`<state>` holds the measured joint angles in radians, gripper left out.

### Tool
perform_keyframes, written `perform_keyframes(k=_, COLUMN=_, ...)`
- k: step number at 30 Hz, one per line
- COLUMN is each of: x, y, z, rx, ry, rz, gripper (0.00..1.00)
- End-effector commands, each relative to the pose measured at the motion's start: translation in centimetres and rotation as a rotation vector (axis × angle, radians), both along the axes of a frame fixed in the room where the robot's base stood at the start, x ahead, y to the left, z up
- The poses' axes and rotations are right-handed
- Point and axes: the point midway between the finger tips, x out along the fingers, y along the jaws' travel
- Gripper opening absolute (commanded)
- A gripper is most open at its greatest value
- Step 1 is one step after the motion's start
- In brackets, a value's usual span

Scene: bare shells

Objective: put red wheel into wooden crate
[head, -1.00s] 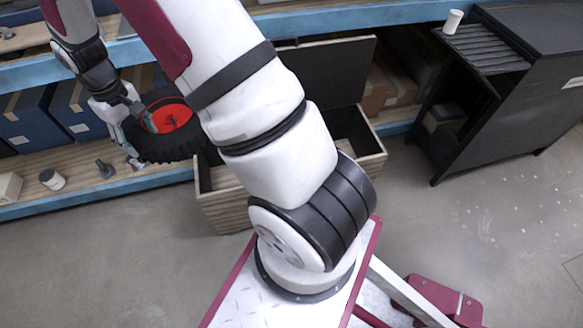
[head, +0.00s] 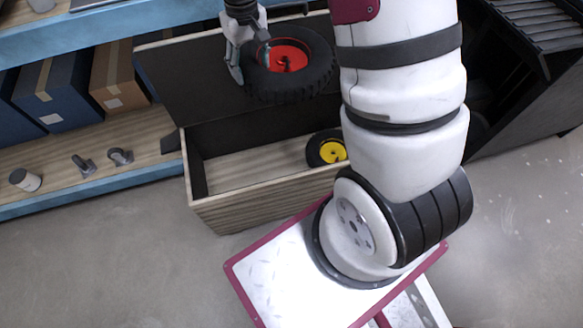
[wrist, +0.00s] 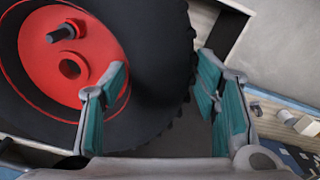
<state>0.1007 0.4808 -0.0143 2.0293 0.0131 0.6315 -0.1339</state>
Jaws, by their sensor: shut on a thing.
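The red wheel (head: 316,62), a black knobbly tyre with a red hub, is held up by my gripper (head: 250,62) above the back part of the wooden crate. In the wrist view my gripper (wrist: 158,95) has one teal-padded finger over the red hub side and the other outside the tread, with the tyre (wrist: 165,60) between them. The wooden crate (head: 265,193) stands on the floor with its dark lid (head: 190,85) open at the back. A wheel with a yellow hub (head: 327,149) lies inside at its right. My arm hides the crate's right end.
Blue shelving (head: 110,188) stands behind and left, with blue boxes (head: 62,93), a cardboard box (head: 118,73) and small metal parts. A dark cabinet (head: 540,90) stands at the right. The crate's left and middle floor is clear.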

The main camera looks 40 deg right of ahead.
Motion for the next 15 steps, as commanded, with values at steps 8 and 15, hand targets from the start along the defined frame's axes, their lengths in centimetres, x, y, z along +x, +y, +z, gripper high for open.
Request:
perform_keyframes(k=8, x=1.3, y=1.1, z=-4.5, rx=-0.001, ry=-0.003, rz=0.001, gripper=0.03)
perform_keyframes(k=15, x=1.4, y=2.0, z=-7.9, rx=0.000, ry=-0.002, rz=0.000, gripper=0.03)
